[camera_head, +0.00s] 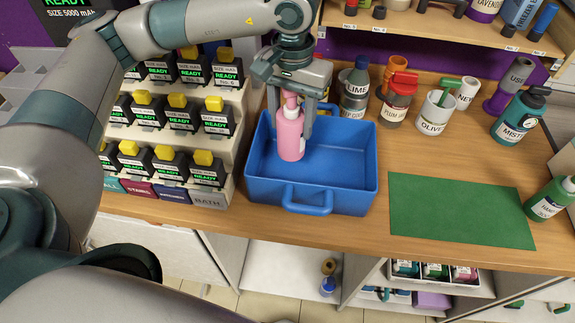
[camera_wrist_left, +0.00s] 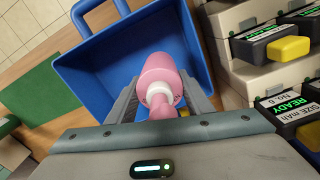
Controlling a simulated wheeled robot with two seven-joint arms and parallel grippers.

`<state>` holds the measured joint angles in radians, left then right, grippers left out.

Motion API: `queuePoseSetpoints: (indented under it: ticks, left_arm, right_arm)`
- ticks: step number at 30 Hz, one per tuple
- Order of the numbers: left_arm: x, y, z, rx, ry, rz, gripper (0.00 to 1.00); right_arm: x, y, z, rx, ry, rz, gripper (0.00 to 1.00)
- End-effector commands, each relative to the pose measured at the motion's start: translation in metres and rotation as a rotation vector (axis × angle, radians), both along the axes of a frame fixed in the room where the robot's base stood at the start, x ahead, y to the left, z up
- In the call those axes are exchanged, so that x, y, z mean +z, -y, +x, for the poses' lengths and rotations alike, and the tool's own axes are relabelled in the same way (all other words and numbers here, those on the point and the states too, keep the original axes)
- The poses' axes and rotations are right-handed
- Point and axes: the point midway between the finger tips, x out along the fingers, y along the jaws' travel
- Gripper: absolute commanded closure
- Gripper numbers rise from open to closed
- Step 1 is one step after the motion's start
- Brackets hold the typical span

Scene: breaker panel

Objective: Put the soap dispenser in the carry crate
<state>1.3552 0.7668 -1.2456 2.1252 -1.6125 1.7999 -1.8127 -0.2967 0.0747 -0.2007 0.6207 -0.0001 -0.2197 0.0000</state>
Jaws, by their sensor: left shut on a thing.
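The soap dispenser (camera_head: 290,136) is a pink bottle with a white collar and pink pump head. My left gripper (camera_head: 293,118) is shut on it near its top and holds it upright over the left part of the carry crate. The carry crate (camera_head: 308,196) is a blue open box with a front handle, standing on the wooden counter. In the left wrist view the soap dispenser (camera_wrist_left: 160,80) sits between the fingers, with the crate (camera_wrist_left: 115,60) around it. I cannot tell whether the bottle's base touches the crate floor. My right gripper is not in view.
A stepped rack of black boxes with yellow caps (camera_head: 183,115) stands close left of the crate. Several bottles and canisters (camera_head: 400,97) stand behind and right of it. A green mat (camera_head: 460,213) lies bare on the right. A shelf (camera_head: 425,30) is at the back.

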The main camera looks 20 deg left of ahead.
Motion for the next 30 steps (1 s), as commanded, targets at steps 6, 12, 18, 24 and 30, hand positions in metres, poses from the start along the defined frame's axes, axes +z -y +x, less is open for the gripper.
queuePoseSetpoints:
  ticks: [6, 12, 18, 24, 30]
  left_arm:
    - [-0.0025, 0.0004, 0.0000, -0.001, 0.000, 0.000, 0.76]
    - [-0.0023, 0.0002, 0.0000, 0.000, 0.000, 0.000, 0.76]
    - [-0.0022, 0.0003, 0.0000, 0.014, 0.000, 0.000, 0.76]
    - [-0.0010, 0.0013, 0.0001, 0.130, 0.000, 0.000, 0.76]
    - [0.0014, 0.0035, 0.0003, 0.392, 0.000, 0.000, 0.76]
  right_arm:
    - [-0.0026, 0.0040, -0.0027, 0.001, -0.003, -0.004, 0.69]
    - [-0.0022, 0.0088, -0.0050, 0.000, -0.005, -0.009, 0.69]
    - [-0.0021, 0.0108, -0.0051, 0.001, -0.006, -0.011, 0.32]
    - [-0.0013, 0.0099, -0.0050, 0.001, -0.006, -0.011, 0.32]
    - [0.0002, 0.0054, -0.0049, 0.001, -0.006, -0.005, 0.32]
